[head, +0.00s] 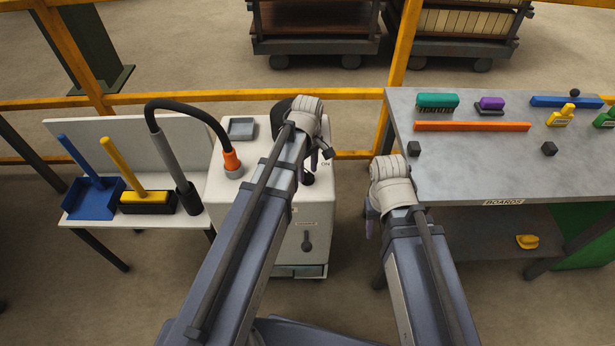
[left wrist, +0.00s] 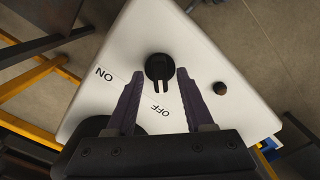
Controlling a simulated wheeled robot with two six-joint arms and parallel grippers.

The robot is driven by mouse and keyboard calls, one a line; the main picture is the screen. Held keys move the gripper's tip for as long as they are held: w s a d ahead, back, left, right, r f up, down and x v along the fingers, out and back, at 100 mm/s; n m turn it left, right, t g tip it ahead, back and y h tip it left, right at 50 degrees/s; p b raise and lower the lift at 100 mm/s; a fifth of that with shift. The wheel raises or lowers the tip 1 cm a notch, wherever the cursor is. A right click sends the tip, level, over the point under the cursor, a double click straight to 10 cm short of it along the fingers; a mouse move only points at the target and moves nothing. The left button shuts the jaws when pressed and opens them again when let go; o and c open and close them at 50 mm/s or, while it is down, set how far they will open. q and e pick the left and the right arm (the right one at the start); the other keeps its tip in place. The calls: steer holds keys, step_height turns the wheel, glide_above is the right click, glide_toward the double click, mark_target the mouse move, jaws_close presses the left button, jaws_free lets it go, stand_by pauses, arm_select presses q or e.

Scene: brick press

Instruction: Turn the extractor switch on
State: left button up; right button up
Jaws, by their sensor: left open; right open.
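The extractor switch (left wrist: 158,68) is a round black knob on a white panel in the left wrist view. Its pointer is turned toward the OFF label (left wrist: 160,112); the ON label (left wrist: 104,74) lies to its left. My left gripper (left wrist: 160,78) is open, its purple fingers on either side of the switch in that view; I cannot tell whether they touch it. In the head view my left gripper (head: 320,157) is over the white extractor cabinet (head: 225,190) and partly hides its top. My right gripper (head: 370,224), mostly hidden by its wrist, is left of the grey table.
A black hose with an orange collar (head: 232,162) and a grey tray (head: 241,128) are on the cabinet. A side table at left holds a blue dustpan (head: 95,199) and a brush. The grey table (head: 460,165) at right carries several tools. Yellow rails (head: 230,97) run behind.

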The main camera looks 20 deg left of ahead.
arm_select(q)
steer(key=shift+f, duration=0.25)
jaws_close()
stand_by(0.3)
